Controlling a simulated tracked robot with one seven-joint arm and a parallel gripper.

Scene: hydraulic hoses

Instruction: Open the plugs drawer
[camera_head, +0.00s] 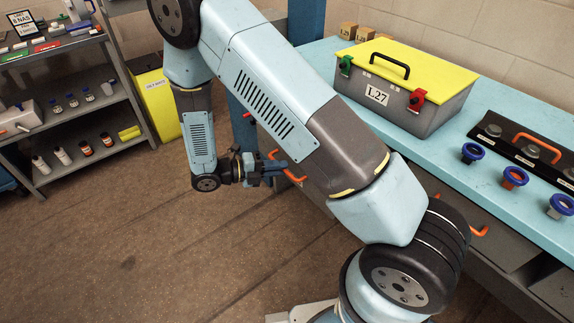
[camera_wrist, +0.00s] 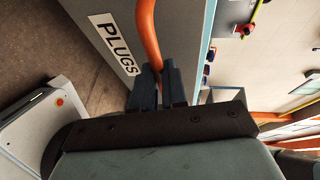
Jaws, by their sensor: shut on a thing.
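The plugs drawer (camera_wrist: 115,62) has a grey front with a white label reading PLUGS, seen close in the wrist view. Its curved orange handle (camera_wrist: 148,35) runs down between the two dark fingers of my gripper (camera_wrist: 160,76), which is shut on it. In the head view my gripper (camera_head: 270,168) is low at the near side of the bench, by an orange handle (camera_head: 291,175). My arm hides most of the drawer front there, and I cannot tell how far the drawer stands out.
The light blue bench (camera_head: 452,152) carries a grey toolbox with a yellow lid (camera_head: 408,85) and several coloured ring fittings. Another orange handle (camera_head: 479,231) shows to the right of my arm. A grey shelf rack (camera_head: 75,105) and a yellow bin (camera_head: 158,105) stand left. Floor between is clear.

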